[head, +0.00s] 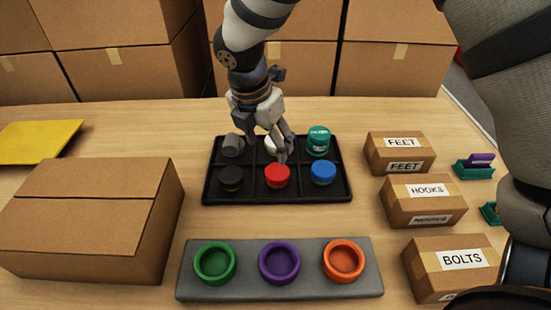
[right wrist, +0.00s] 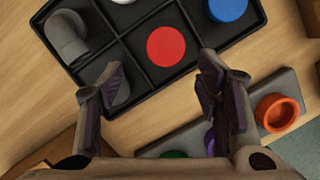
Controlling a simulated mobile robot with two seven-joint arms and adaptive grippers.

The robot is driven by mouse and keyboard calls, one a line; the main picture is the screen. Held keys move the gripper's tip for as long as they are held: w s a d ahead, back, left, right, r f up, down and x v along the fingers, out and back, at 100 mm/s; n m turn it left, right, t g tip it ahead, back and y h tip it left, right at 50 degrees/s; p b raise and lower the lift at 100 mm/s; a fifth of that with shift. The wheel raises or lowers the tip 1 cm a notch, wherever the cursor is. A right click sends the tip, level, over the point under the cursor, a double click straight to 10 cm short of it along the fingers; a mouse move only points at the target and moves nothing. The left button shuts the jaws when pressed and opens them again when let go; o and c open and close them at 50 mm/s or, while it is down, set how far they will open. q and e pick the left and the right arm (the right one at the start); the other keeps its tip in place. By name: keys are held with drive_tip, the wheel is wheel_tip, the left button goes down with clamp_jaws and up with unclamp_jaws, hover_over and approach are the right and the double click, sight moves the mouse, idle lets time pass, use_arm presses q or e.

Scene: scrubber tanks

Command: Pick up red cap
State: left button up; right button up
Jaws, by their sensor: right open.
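The red cap (head: 276,176) sits in the front middle compartment of a black divided tray (head: 312,199). The red cap also shows in the right wrist view (right wrist: 166,46), above the gap between the fingers. My right gripper (head: 269,147) is open and empty, pointing down over the tray, just behind the red cap in the head view. The two fingers (right wrist: 166,92) are spread wide in the right wrist view, with nothing between them. My left gripper is not in view.
The tray also holds a blue cap (head: 323,172), a black cap (head: 231,178), a teal jar (head: 318,141), a grey elbow piece (head: 232,145) and a partly hidden white item (head: 272,148). A grey block (head: 280,292) with three coloured rings stands in front. Cardboard boxes flank the tray.

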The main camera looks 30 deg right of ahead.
sight(277, 171)
drive_tip(key=x, duration=0.7)
drive_tip(key=s+b+x, duration=0.1)
drive_tip(key=x, duration=0.3)
drive_tip(key=shift+a, duration=0.1)
drive_tip(key=shift+f, duration=0.25)
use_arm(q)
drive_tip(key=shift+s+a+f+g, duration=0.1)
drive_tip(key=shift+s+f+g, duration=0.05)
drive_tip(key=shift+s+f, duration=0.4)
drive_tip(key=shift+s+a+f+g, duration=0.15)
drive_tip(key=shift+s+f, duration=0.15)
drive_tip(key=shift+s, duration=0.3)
use_arm(e)
drive_tip(key=shift+w, duration=0.1)
drive_tip(key=c, duration=0.7)
